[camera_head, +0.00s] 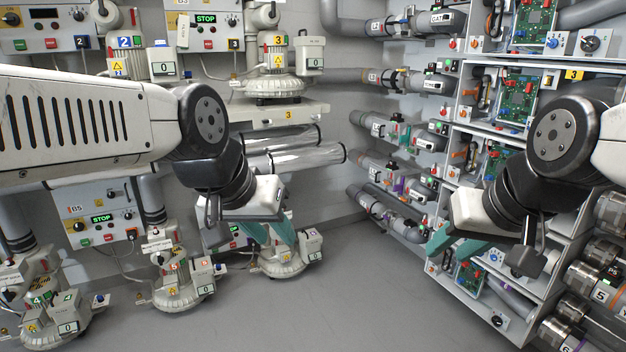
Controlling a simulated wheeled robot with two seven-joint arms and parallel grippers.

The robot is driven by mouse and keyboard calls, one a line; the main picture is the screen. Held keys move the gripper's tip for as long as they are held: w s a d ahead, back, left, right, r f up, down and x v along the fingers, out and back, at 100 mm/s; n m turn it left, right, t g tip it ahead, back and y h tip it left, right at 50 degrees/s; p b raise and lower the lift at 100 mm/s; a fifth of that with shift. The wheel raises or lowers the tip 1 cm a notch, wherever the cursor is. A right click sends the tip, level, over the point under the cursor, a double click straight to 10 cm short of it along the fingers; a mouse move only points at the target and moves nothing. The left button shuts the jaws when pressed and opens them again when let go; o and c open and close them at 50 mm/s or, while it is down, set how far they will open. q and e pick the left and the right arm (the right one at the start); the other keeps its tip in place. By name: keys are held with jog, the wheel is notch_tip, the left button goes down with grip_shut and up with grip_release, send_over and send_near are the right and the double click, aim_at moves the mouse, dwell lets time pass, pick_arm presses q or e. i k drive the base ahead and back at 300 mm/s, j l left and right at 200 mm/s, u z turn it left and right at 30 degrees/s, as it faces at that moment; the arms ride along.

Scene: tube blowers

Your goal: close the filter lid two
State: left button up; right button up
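I cannot pick out a filter lid marked two with certainty. Several round metal canisters (583,279) stand at the right edge, some numbered, such as 5; they are cut off by the frame. My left gripper (270,231) has two teal fingers pointing down and spread apart, with nothing seen between them. It hangs in front of a blower (286,262) at the lower middle. My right gripper (454,245) also has its teal fingers apart and looks empty. It is in front of the lower part of the right rack, left of the canisters.
A rack (470,105) with circuit boards, knobs and pipes lines the right wall. Clear tubes (295,155) lie below a shelf (275,115) at the back. Blowers and control panels (100,220) fill the left side. The grey floor (350,290) in the middle is clear.

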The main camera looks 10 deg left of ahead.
aim_at(184, 23)
jog(key=i+l+u, duration=0.25)
jog(key=u, duration=0.15)
jog(key=i+l+u, duration=0.15)
jog(key=l+u, duration=0.2)
jog(key=i+l+u, duration=0.15)
jog(key=l+u, duration=0.25)
jog(key=i+l+u, duration=0.1)
jog(key=l+u, duration=0.25)
